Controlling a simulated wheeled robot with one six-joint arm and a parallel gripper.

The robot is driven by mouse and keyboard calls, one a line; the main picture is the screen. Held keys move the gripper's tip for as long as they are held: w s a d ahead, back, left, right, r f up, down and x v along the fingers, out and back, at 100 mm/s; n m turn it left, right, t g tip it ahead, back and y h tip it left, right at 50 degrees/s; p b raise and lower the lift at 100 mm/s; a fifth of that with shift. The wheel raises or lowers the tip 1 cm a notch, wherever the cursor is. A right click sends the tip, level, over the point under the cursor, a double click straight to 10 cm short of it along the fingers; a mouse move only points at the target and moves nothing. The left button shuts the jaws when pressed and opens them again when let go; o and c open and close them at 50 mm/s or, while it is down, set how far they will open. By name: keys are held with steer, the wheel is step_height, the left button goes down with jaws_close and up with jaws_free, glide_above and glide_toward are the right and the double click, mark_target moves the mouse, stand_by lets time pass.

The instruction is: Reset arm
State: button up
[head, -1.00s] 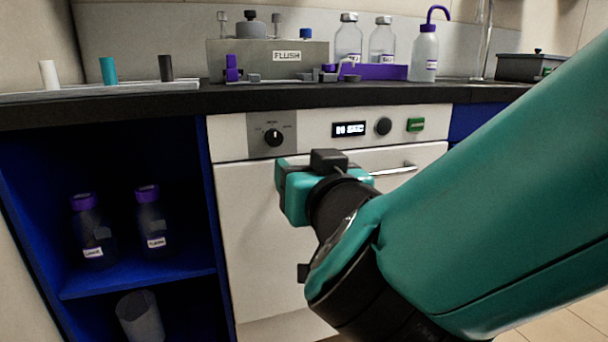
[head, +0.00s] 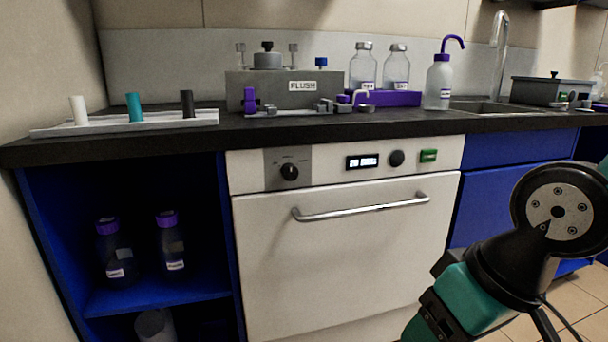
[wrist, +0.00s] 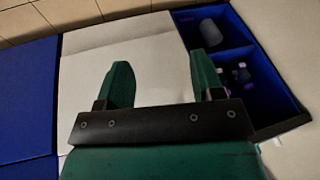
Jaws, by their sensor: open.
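My gripper (wrist: 162,72) shows in the wrist view with its two green fingers spread apart and nothing between them. The white appliance front lies beyond the fingers. In the head view my arm is folded at the lower right, in front of the appliance's right side and the blue cabinet. The gripper end is low there, partly cut off by the bottom edge, and its fingertips cannot be made out. The white appliance (head: 330,250) has its door shut, with a bar handle (head: 360,208), a dial and a lit display.
The dark counter (head: 200,141) carries a grey FLUSH unit (head: 285,92), glass bottles, a purple-spouted wash bottle (head: 438,84) and a white rack (head: 110,126) with three pegs. An open blue shelf (head: 190,292) holds two purple-capped bottles. Floor shows at lower right.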

steer(key=s+r+n+g+p, duration=0.1)
steer(key=s+r+p, duration=0.1)
steer(key=r+p, duration=1.7)
steer(key=s+r+n+g+p, duration=0.1)
steer(key=s+r+p, duration=0.1)
steer(key=r+p, duration=1.7)
step_height(320, 180, up, 2)
steer(key=shift+s+d+y, duration=0.15)
steer(key=shift+s+y, duration=0.15)
